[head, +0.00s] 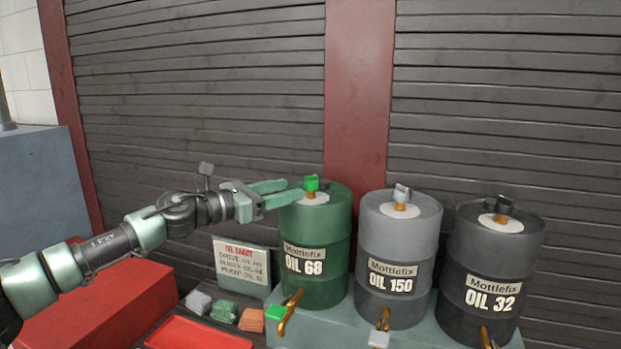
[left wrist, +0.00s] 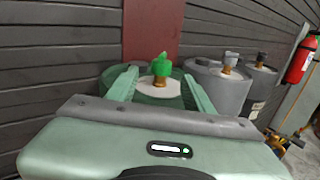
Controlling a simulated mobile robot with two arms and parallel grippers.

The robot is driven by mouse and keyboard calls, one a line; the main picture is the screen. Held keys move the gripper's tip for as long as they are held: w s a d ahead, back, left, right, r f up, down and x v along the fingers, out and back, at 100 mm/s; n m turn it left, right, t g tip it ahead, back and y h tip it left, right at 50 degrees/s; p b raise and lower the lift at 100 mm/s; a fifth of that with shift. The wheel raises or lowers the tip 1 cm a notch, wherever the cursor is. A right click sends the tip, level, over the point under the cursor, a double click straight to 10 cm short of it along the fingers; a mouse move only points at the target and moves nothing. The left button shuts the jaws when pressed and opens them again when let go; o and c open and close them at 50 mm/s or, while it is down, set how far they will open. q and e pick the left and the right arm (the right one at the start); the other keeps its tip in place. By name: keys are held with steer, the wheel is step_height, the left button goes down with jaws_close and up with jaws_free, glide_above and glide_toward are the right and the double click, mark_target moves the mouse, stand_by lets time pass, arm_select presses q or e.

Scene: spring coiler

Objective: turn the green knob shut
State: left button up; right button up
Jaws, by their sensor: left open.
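The green knob (head: 312,183) stands upright on a brass stem on top of the green OIL 68 drum (head: 318,225). My left gripper (head: 294,189) is open and reaches in from the left, with its fingertips just beside the knob in the head view. In the left wrist view the knob (left wrist: 161,65) appears between the two open fingers, slightly beyond their tips. I see no contact with it. A second green handle (head: 276,313) sits on the brass tap low on the same drum. My right gripper is not in view.
A grey OIL 150 drum (head: 398,235) and a black OIL 32 drum (head: 488,250) stand to the right, each with its own top knob. A slatted wall is behind.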

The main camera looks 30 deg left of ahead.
mark_target(309, 181)
arm_select(q)
steer(key=w+d+r+p, duration=0.1)
steer(key=r+p, duration=0.1)
steer(key=p, duration=0.2)
steer(key=shift+w+d, duration=0.3)
steer(key=shift+w, duration=0.1)
steer(key=w, duration=0.1)
steer(key=p, duration=0.1)
steer(key=w+p, duration=0.1)
steer(key=shift+w+d+f, duration=0.3)
steer(key=shift+w, duration=0.05)
steer(key=shift+w+d+f+p, duration=0.1)
steer(key=shift+w+f+p, duration=0.05)
steer(key=shift+w+p, duration=0.3)
steer(key=shift+w+d+f+p, duration=0.1)
steer(key=shift+w+p, duration=0.15)
steer(key=shift+w, duration=0.3)
steer(key=shift+w+d, duration=0.2)
steer(key=shift+w, duration=0.05)
steer(key=shift+f, duration=0.15)
steer(key=shift+c, duration=0.3)
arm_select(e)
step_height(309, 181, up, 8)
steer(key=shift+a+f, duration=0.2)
